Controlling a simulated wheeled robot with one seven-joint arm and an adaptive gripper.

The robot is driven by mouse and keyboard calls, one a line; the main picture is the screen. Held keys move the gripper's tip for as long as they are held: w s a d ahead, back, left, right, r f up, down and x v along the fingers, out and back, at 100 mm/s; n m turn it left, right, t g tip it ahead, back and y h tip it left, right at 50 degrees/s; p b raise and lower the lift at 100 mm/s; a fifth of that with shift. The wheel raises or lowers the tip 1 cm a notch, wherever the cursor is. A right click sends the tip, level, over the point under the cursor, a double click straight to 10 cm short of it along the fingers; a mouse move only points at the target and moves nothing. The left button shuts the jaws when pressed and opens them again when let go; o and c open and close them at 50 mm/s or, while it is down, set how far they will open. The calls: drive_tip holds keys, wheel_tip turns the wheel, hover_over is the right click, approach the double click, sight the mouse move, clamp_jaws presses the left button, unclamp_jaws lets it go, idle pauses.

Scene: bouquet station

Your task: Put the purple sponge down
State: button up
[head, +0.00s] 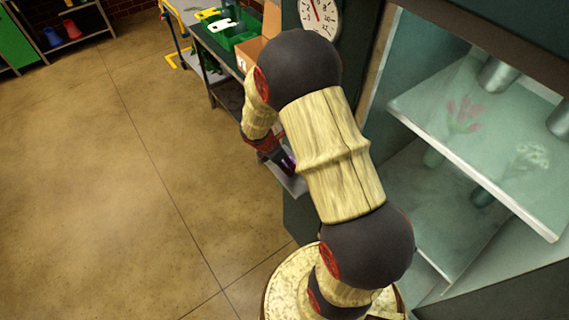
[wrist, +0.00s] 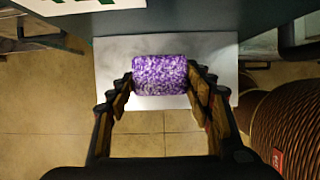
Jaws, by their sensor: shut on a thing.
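The purple sponge (wrist: 160,75) is a speckled purple block between the two fingers of my gripper (wrist: 161,80) in the wrist view. Both fingers touch its sides and the gripper is shut on it. Behind the sponge in that view is a pale flat plate or shelf (wrist: 112,58); I cannot tell whether the sponge touches it.
A glass-fronted cabinet (head: 470,150) with flowers in metal vases stands at the right. A dial (head: 321,15) is at the top. The floor at left is clear.

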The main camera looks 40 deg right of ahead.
drive_tip(key=o, duration=1)
drive_tip(key=shift+f, duration=0.1)
drive_tip(key=shift+o, duration=0.4)
drive_tip(key=shift+f+b, duration=0.3)
drive_tip(key=shift+b, duration=0.1)
drive_tip(key=s+a+r+m+t+y+p, duration=0.1)
drive_tip(key=s+a+r+m+t, duration=0.3)
drive_tip(key=r, duration=0.9)
drive_tip(key=s+a+r+m+g+y+p, duration=0.1)
drive_tip(key=a+r+m, duration=0.55)
drive_tip(key=r, duration=0.75)
drive_tip(key=s+a+r+m+t+y, duration=0.2)
drive_tip(key=s+a+r+m, duration=0.5)
drive_tip(key=s+a, duration=0.4)
drive_tip(key=shift+r+t+y, duration=0.3)
drive_tip(key=shift+r+t, duration=0.2)
drive_tip(key=shift+r, duration=0.4)
